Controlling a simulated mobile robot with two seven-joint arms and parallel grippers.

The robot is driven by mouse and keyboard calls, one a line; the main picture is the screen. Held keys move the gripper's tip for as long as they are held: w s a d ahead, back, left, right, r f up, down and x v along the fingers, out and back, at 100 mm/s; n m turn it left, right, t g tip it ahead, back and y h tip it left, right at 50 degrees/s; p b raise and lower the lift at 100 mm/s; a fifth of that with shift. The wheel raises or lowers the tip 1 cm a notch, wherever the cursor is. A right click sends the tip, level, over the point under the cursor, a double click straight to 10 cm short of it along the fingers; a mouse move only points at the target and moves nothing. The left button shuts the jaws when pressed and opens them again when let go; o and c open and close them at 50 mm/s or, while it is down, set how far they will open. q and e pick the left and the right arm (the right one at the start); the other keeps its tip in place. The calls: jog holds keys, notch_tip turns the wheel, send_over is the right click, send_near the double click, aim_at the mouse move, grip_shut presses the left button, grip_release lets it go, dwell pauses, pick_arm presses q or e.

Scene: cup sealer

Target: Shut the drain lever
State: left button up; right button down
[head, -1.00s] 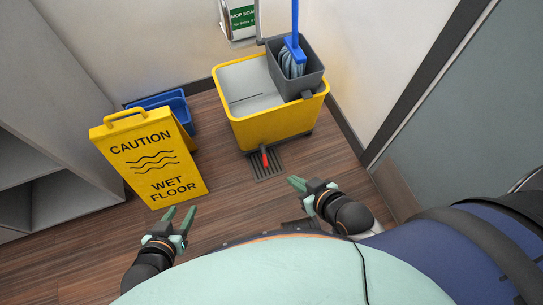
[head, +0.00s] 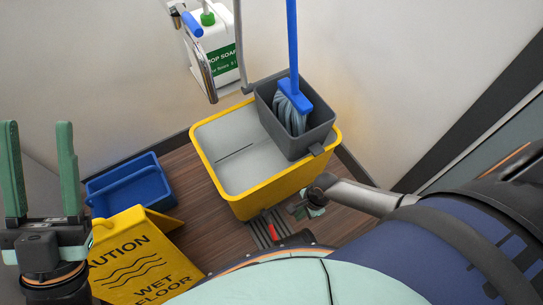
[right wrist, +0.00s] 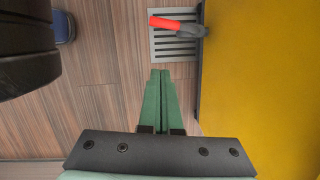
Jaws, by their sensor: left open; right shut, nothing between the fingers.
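The drain lever has a red handle (head: 273,231) at the foot of the yellow mop bucket (head: 285,192). In the right wrist view the red handle (right wrist: 174,23) sticks straight out from the bucket's side, over a floor grate (right wrist: 172,45). My right gripper (head: 298,211) is low by the bucket's front, just right of the lever, partly hidden by its own wrist. In the right wrist view its fingers (right wrist: 160,74) are together and empty, pointing toward the grate, apart from the lever. My left gripper (head: 40,165) is open and empty, raised at the far left.
A yellow wet floor sign (head: 138,260) and a blue bin (head: 130,186) stand left of the bucket. A grey wringer (head: 318,130) with a blue mop sits on the bucket. A soap jug (head: 218,55) is on the wall behind. Bare floor lies between sign and bucket.

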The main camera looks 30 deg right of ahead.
aim_at(270, 226)
pick_arm(q)
jog(key=shift+s+r+m+h, duration=0.3)
jog(key=shift+r+m+h, duration=0.1)
jog(key=shift+r+h, duration=0.1)
pick_arm(e)
jog(key=shift+d+f+m, duration=0.35)
jog(key=shift+m, duration=0.15)
pick_arm(q)
notch_tip(270, 226, down, 10)
jog(key=d+b, duration=0.1)
jog(key=b, duration=0.8)
jog(key=shift+w+g, duration=0.3)
jog(key=shift+g, duration=0.1)
pick_arm(e)
jog(key=w+a+f, duration=0.1)
jog(key=a+f, duration=0.5)
jog(key=f, duration=0.4)
jog(key=shift+a+f, duration=0.15)
jog(key=shift+f, duration=0.1)
pick_arm(q)
jog(key=shift+r, duration=0.1)
